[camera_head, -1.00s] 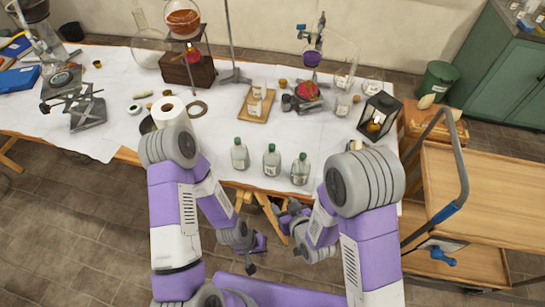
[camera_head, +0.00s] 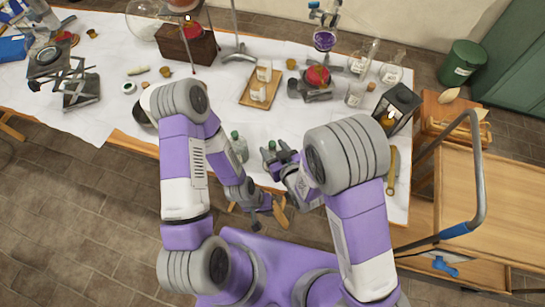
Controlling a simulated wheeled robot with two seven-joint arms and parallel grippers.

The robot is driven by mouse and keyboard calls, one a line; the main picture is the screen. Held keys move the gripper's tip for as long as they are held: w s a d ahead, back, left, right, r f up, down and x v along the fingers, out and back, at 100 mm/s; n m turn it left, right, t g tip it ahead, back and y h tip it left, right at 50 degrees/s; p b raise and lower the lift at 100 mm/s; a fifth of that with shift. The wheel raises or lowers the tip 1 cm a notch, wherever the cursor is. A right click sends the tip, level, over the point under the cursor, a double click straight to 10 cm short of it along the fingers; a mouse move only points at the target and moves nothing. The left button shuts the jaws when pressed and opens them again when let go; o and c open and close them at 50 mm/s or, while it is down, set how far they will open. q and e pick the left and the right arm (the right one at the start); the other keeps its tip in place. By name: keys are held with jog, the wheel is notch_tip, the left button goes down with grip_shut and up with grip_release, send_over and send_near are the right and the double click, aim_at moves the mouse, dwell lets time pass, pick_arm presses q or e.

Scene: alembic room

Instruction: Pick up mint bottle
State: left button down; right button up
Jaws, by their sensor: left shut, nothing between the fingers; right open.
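Near the table's front edge stand pale-green bottles with green caps. The left bottle (camera_head: 239,148) is upright and mostly visible. Of the middle bottle, only the green cap (camera_head: 272,145) shows behind my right gripper (camera_head: 278,158). The third bottle is hidden behind my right arm. I cannot read the labels, so I cannot tell which bottle is mint. My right gripper is open at the middle bottle; whether the bottle is between its fingers cannot be seen. My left gripper (camera_head: 260,215) is shut and empty, low in front of the table edge.
Behind the bottles are a wooden tray (camera_head: 246,101) with small jars, a black lantern (camera_head: 400,104) and glass flasks (camera_head: 389,75). A wooden cart (camera_head: 490,190) stands to the right. A white roll is partly hidden behind my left arm.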

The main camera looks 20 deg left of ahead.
jog(key=shift+x, duration=1.9)
jog(key=shift+w+d, duration=0.1)
jog(key=shift+d, duration=0.05)
grip_shut()
